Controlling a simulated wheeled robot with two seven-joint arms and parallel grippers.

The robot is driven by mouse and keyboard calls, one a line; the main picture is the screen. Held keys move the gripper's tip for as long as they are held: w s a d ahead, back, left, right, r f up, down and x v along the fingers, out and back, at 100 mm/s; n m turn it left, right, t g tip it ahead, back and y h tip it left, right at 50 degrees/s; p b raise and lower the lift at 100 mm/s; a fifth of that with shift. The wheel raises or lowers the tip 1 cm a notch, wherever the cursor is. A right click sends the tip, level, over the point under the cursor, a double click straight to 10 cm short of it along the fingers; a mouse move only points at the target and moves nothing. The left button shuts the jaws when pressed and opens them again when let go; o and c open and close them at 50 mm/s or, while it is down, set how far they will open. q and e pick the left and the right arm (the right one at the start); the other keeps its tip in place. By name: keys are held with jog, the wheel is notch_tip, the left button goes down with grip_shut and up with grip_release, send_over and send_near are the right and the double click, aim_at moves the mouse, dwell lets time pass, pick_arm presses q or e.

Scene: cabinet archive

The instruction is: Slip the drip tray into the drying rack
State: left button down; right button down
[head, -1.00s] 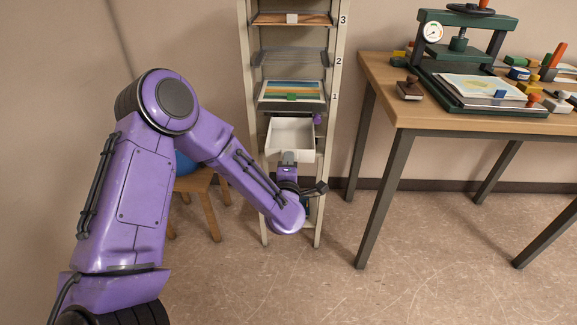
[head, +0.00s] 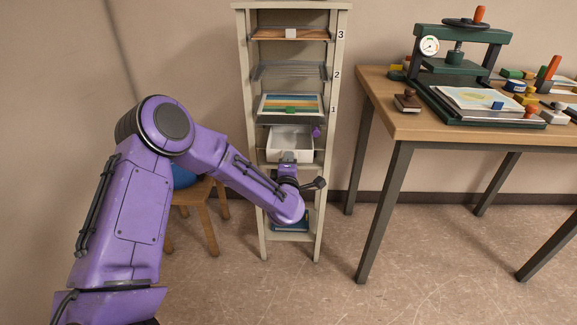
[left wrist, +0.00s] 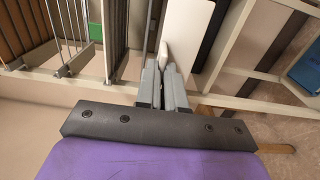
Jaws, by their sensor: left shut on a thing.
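The drip tray (head: 291,144) is a white, shallow open box in the head view. It sits in the lower part of the drying rack (head: 243,120), below the shelf marked 1, and looks at least partly between the rack's posts. My left gripper (head: 288,160) is at the tray's front and shut on it. In the left wrist view the gripper's fingers (left wrist: 165,86) close on a white edge of the tray (left wrist: 185,40). How deep the tray sits is hard to tell. My right gripper is not in view.
The rack holds a striped print (head: 290,104) on shelf 1 and a board (head: 290,34) on shelf 3. A blue item (head: 291,222) lies on its bottom shelf. A wooden table (head: 385,118) with a green press (head: 458,45) stands right. A stool (head: 205,192) stands left.

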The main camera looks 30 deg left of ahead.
pick_arm(q)
jog(key=shift+b+x, duration=0.9)
jog(key=shift+x, duration=2.1)
jog(key=shift+w+a, duration=0.3)
jog(key=shift+w, duration=0.15)
jog(key=c, duration=1.2)
grip_release()
jog(key=shift+o, duration=0.2)
jog(key=shift+s, duration=0.1)
